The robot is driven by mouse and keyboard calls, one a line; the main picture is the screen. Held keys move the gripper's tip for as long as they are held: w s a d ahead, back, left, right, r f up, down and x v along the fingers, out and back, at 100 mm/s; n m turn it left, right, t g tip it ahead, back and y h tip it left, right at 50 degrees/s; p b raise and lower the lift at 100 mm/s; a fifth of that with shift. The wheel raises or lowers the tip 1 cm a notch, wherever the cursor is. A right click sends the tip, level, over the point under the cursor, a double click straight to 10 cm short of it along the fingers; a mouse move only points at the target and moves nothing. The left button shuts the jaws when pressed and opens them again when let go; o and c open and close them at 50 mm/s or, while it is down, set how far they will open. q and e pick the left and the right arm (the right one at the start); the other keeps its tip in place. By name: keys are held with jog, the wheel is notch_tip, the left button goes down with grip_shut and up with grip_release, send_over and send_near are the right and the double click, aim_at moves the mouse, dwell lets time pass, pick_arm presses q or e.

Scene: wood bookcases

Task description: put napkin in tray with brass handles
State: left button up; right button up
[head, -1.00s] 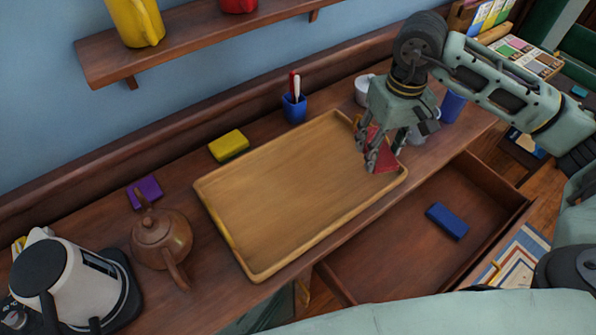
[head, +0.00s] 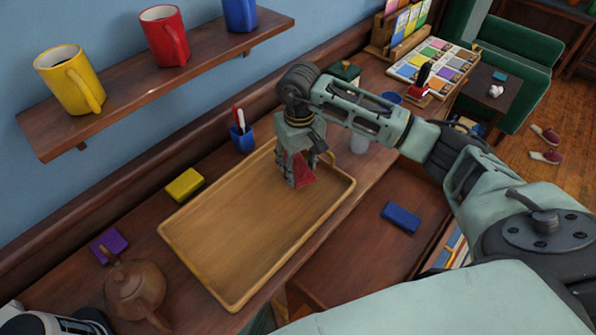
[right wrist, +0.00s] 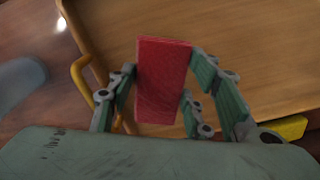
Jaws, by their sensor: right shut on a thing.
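The wooden tray (head: 240,235) lies on the counter in the head view. A yellow brass-coloured handle (right wrist: 78,78) shows at its edge in the right wrist view. My right gripper (head: 300,182) is shut on a red folded napkin (head: 305,170), over the right part of the tray. In the right wrist view the napkin (right wrist: 163,80) stands upright between the fingers, with the tray floor behind it. I cannot tell whether its lower edge touches the tray. My left gripper is not in view.
A yellow block (head: 185,185), a purple block (head: 109,245), a brown teapot (head: 133,290) and a blue pen cup (head: 242,138) stand around the tray. An open drawer in front holds a blue block (head: 401,217). A shelf with mugs (head: 165,38) hangs above. The tray's left part is clear.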

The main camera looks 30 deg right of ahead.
aim_at(299, 169)
notch_tip(299, 169, down, 3)
jog(key=shift+a+p, duration=0.1)
jog(key=shift+p, duration=0.6)
jog(key=shift+f, duration=0.55)
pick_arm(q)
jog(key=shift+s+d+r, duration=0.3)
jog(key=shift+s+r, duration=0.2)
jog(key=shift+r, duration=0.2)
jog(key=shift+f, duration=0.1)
pick_arm(e)
jog(key=shift+f, duration=0.1)
jog(key=shift+f+b, duration=0.1)
jog(key=shift+b, duration=0.2)
jog(key=o, duration=0.9)
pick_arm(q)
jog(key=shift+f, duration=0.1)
pick_arm(e)
jog(key=shift+o, duration=0.2)
